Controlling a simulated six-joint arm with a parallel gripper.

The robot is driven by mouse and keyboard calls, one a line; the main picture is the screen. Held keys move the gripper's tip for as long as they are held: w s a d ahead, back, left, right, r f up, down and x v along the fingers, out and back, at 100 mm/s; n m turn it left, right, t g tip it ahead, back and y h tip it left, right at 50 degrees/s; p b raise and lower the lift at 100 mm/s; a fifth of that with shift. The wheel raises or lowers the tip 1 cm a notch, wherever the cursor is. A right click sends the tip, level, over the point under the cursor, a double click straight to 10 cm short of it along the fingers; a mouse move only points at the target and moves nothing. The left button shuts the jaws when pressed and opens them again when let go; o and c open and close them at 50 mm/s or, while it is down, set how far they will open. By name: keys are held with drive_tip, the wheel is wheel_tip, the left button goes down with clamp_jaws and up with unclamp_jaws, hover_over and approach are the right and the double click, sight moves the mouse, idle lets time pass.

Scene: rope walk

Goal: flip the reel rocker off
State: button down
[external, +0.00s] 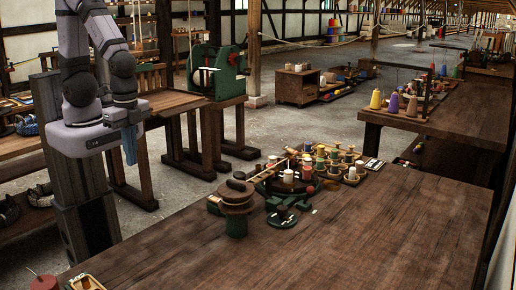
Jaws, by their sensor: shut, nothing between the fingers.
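My gripper (131,160) hangs at the left with its blue fingers pointing down, shut and empty. It is well left of the main table and touches nothing that I can see. A dark, reel-like stack of discs on a green base (237,226) stands on the main table. A low green piece with dark round parts (283,216) lies just right of it. I cannot make out the reel rocker for certain, nor which way it is set; it is too small to tell.
The main wooden table (350,240) is clear at the front and right. Several spools and pegs (330,160) crowd its far edge. A red pot (44,283) sits at the near left corner. A bench with a green machine (215,72) stands behind; cones (393,103) stand on a table at right.

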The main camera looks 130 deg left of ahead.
drive_tip(key=shift+w+d+r+m, duration=0.2)
drive_tip(key=shift+w+d+m, duration=0.1)
drive_tip(key=shift+d, duration=0.3)
drive_tip(key=shift+w+d+r+m, duration=0.2)
drive_tip(key=shift+d+m, duration=0.1)
drive_tip(key=shift+d, duration=0.25)
drive_tip(key=c, duration=1.7)
unclamp_jaws()
drive_tip(key=shift+o, duration=0.3)
drive_tip(key=shift+a+f, duration=0.25)
drive_tip(key=shift+a, duration=0.1)
drive_tip(key=a+f+n+g+b, duration=0.2)
drive_tip(key=a+f+n+b, duration=0.3)
drive_tip(key=a+f, duration=0.45)
drive_tip(key=w+a+m+t, duration=0.1)
drive_tip(key=w+a, duration=0.2)
drive_tip(key=w, duration=0.1)
drive_tip(key=w+a+r+m, duration=0.1)
drive_tip(key=w+a, duration=0.2)
drive_tip(key=w, duration=0.2)
drive_tip(key=w+a+r+t, duration=0.1)
drive_tip(key=w+a, duration=0.3)
drive_tip(key=w, duration=0.1)
drive_tip(key=shift+a+r+m+t, duration=0.1)
drive_tip(key=shift+r+m+t, duration=0.05)
drive_tip(key=shift+m+t, duration=0.2)
drive_tip(key=shift+s+m, duration=0.25)
drive_tip(key=shift+m, duration=0.9)
